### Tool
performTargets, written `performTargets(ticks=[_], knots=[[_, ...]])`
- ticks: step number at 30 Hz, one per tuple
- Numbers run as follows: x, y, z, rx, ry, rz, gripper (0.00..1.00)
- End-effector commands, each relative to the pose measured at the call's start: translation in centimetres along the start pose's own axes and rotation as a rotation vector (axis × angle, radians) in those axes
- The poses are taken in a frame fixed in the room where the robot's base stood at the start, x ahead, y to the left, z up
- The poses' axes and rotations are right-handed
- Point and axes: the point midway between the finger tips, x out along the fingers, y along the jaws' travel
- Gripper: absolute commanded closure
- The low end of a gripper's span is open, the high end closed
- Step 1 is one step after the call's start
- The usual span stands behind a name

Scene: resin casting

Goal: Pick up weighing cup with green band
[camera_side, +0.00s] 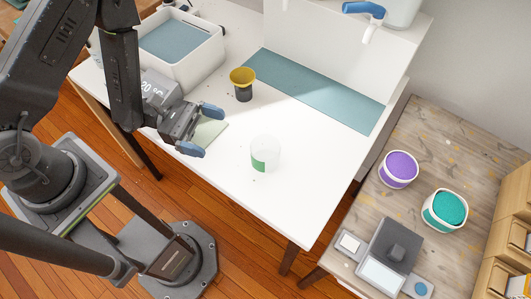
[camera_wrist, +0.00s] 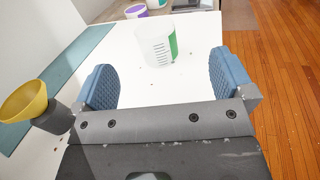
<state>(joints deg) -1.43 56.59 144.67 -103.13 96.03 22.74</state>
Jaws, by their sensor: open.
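The weighing cup with green band (camera_side: 265,155) is a clear, whitish cup standing upright on the white table. Its green band shows on its lower side. In the wrist view the cup (camera_wrist: 156,44) stands beyond my fingers, between them in the picture, with the green (camera_wrist: 173,46) on its right side. My gripper (camera_side: 202,131) is open and empty, to the left of the cup in the side view and apart from it. In the wrist view both blue finger pads of my gripper (camera_wrist: 165,82) are wide apart.
A yellow funnel on a dark cup (camera_side: 243,82) stands behind my gripper. A white bin (camera_side: 190,68) is at the back left. A blue-green mat (camera_side: 310,90) lies along the back. A wooden bench on the right holds purple (camera_side: 398,168) and teal (camera_side: 445,210) tubs and a scale (camera_side: 385,262).

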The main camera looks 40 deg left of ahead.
Motion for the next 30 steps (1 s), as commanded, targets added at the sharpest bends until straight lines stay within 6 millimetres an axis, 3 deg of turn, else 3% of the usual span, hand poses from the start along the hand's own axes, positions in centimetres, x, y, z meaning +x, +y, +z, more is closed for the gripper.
performTargets(ticks=[3, 7, 21, 30], knots=[[-0.5, 0.0, -1.4, -0.032, 0.015, 0.056, 0.00], [0.2, 0.1, -1.7, -0.036, 0.018, 0.066, 0.00], [6.9, 0.6, -1.7, -0.033, 0.017, 0.062, 0.00], [9.1, 0.8, -1.8, -0.034, 0.016, 0.063, 0.00]])
